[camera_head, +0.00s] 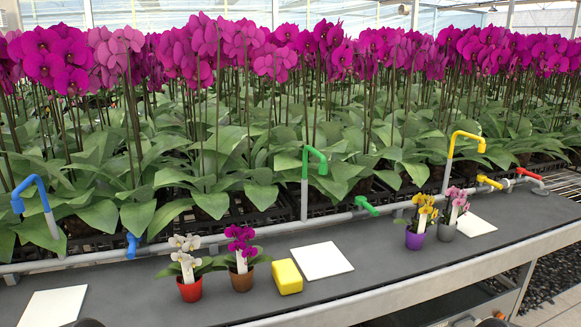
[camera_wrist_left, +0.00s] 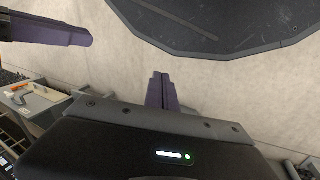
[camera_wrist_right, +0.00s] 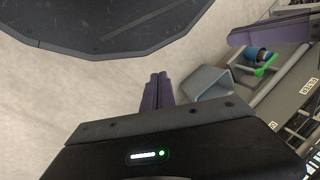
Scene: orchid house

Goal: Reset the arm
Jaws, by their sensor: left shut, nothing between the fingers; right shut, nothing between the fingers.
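My left gripper (camera_wrist_left: 160,80) shows in the left wrist view with its two purple fingers together and nothing between them. It points at the pale floor beside a dark, many-sided plate. My right gripper (camera_wrist_right: 158,80) shows in the right wrist view, also with its fingers together and empty, over the same kind of floor. Neither gripper can be made out in the head view; only small dark pieces show at its bottom edge. Neither gripper touches anything that I can see.
The grey bench (camera_head: 400,256) holds a white orchid in a red pot (camera_head: 190,290), a magenta one in a brown pot (camera_head: 242,281), a yellow block (camera_head: 287,277), a purple pot (camera_head: 415,240), a grey pot (camera_head: 447,231) and several white squares. Coloured taps and dense orchids stand behind.

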